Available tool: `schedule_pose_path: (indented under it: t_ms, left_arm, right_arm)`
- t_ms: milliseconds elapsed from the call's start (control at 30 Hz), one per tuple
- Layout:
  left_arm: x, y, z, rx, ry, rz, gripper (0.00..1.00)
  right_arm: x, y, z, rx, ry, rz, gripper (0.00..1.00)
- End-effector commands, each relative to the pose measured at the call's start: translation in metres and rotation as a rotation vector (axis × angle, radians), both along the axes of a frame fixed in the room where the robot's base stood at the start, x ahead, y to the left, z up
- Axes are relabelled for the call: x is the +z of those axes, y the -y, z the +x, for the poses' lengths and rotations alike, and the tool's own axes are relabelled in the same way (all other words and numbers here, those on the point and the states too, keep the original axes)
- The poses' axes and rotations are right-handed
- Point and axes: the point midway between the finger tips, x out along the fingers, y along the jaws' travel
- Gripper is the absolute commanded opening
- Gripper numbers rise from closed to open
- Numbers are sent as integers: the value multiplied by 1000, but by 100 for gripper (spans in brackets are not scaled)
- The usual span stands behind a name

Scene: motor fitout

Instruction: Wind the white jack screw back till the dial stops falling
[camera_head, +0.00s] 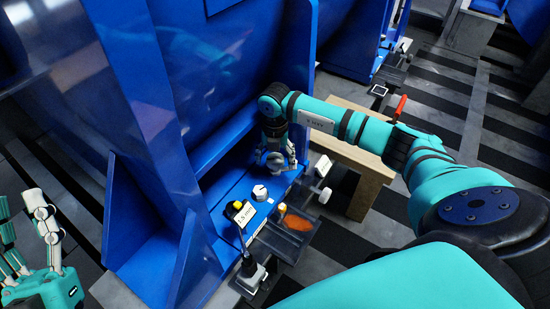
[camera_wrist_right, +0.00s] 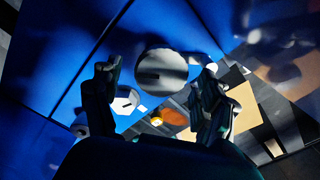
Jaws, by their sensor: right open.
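In the head view my right gripper (camera_head: 276,163) is open, pointing down over the blue foot, and largely hides that spot. A second white knob (camera_head: 260,192) stands nearer on the same foot and also shows in the wrist view (camera_wrist_right: 125,101). A display reading "1.5 mm" (camera_head: 245,216) stands nearby. My left gripper (camera_head: 27,232) is open and empty at the far left.
A yellow part (camera_head: 237,205) sits by the display. A grey tray (camera_head: 309,240) holds something orange (camera_head: 297,222). A wooden bench (camera_head: 365,172) lies under my right arm. Blue walls rise behind and left.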

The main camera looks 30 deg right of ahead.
Motion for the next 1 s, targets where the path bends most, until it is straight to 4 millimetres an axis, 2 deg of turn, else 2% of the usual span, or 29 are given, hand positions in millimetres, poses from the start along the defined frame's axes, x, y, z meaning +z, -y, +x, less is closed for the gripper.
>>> schedule_pose_path:
  t_ms: [33,400,467,767,1000]
  left_arm:
    - [0,0,0,0,0,0,38]
    - [0,0,0,1,-2,1,38]
    - [0,0,0,1,-2,1,38]
    - [-1,1,4,1,-24,8,38]
    - [-20,2,19,9,-158,45,38]
  right_arm:
    - [0,0,0,0,0,0,73]
    - [0,0,0,-1,0,0,25]
    - [0,0,0,-1,0,0,19]
    - [1,0,0,42,0,0,19]
    - [3,2,0,183,1,-2,19]
